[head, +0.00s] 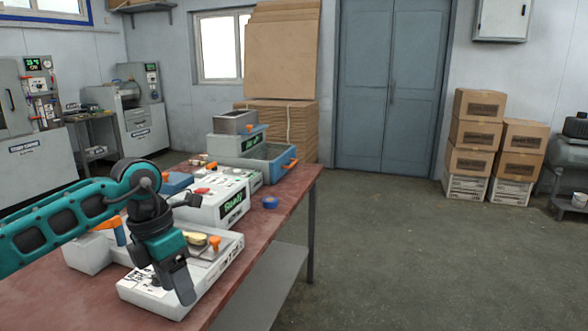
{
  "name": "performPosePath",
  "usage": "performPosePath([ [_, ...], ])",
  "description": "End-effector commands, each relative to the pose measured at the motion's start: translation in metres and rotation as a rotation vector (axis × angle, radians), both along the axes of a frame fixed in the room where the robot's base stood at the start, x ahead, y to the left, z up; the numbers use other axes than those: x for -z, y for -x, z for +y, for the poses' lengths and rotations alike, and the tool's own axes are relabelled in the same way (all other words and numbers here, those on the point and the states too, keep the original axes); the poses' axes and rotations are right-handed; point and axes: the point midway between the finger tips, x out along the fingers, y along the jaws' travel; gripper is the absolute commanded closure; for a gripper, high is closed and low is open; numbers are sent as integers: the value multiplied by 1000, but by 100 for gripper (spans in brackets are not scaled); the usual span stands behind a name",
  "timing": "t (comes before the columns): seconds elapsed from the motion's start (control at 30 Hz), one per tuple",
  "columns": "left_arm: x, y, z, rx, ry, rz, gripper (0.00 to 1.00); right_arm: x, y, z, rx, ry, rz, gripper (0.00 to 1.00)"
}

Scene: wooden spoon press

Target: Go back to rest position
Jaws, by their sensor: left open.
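My left arm comes in from the left over the red-topped table, and my left gripper (178,283) points down above the front of a white press base (150,296). The gripper is open, and no object shows between its fingers. A small yellowish wooden piece (195,239) lies on the press, just behind and right of the gripper. An orange knob (214,243) stands beside that piece. Part of the press is hidden behind my arm and gripper. My right gripper does not show.
A white machine with a green display (222,205) stands behind the press. A blue-grey machine with a bin (262,158) stands at the far end. The floor right of the table is clear up to stacked cartons (474,133).

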Motion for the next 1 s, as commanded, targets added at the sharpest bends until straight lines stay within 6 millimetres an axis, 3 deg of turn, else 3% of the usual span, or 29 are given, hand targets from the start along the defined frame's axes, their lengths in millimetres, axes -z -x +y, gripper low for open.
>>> performPosePath([
  [0.1, 25, 19, -54, 36, 217, 56, 41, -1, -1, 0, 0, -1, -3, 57],
  [0.23, 38, 46, -117, 32, 502, 133, 41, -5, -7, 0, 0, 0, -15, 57],
  [0.4, 28, 81, -190, -90, 948, 273, 41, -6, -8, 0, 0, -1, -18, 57],
  [0.5, 13, 89, -214, -233, 1201, 363, 41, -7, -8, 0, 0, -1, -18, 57],
  [0.63, -2, 86, -221, -495, 1492, 483, 41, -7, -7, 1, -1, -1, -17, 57],
  [0.77, 1, 73, -205, -826, 1718, 598, 41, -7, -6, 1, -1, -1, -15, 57],
  [0.87, 18, 62, -181, -1116, 1840, 677, 41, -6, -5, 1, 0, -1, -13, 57],
  [1.0, 68, 60, -137, -1588, 1929, 780, 41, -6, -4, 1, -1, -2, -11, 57],
])
